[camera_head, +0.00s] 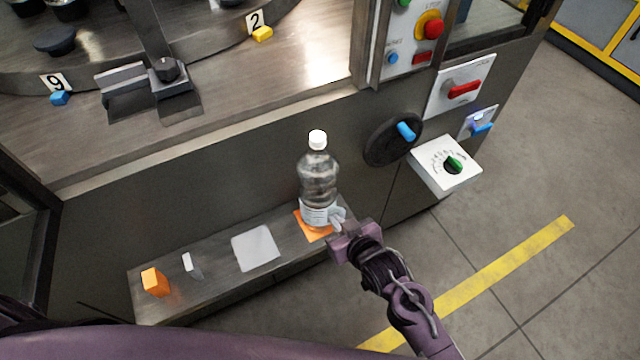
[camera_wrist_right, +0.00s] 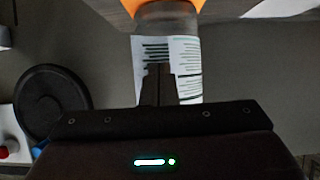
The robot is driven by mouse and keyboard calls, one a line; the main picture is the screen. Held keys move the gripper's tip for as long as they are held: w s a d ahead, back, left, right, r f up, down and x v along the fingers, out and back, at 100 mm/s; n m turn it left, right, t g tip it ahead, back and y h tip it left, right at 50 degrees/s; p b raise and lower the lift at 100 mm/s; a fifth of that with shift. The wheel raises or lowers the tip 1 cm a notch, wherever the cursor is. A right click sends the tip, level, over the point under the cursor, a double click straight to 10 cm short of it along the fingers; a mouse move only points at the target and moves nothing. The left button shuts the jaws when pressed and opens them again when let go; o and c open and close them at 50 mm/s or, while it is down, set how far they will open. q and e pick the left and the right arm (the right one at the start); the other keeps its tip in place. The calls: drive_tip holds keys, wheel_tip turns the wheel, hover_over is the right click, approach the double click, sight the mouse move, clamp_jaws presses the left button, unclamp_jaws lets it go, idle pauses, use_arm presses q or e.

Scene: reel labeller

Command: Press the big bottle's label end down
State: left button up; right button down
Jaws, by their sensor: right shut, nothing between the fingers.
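The big bottle (camera_head: 318,175) is clear with a white cap. It stands upright on an orange mat (camera_head: 311,229) on the narrow shelf. Its white label (camera_head: 313,212) wraps the lower part, and the label with printed lines also shows in the right wrist view (camera_wrist_right: 188,62). My right gripper (camera_head: 338,218) is shut and empty, with its fingertips at the right side of the label. In the right wrist view the fingers (camera_wrist_right: 158,85) overlap the label; I cannot tell whether they touch it. My left gripper is not in view.
The shelf (camera_head: 212,257) also carries a white square sheet (camera_head: 256,248), a small white block (camera_head: 192,265) and an orange block (camera_head: 155,282). Behind stands the machine front with a black handwheel (camera_head: 392,139) and a white dial box (camera_head: 445,165). Floor at the right is clear.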

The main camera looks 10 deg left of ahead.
drive_tip(key=shift+p, duration=0.3)
idle(1.6)
drive_tip(key=shift+w+d, duration=0.45)
idle(0.7)
drive_tip(key=s+d+p, duration=0.3)
drive_tip(key=s, duration=0.2)
drive_tip(key=shift+d+p, duration=0.25)
drive_tip(key=shift+p, duration=0.15)
idle(0.6)
idle(0.4)
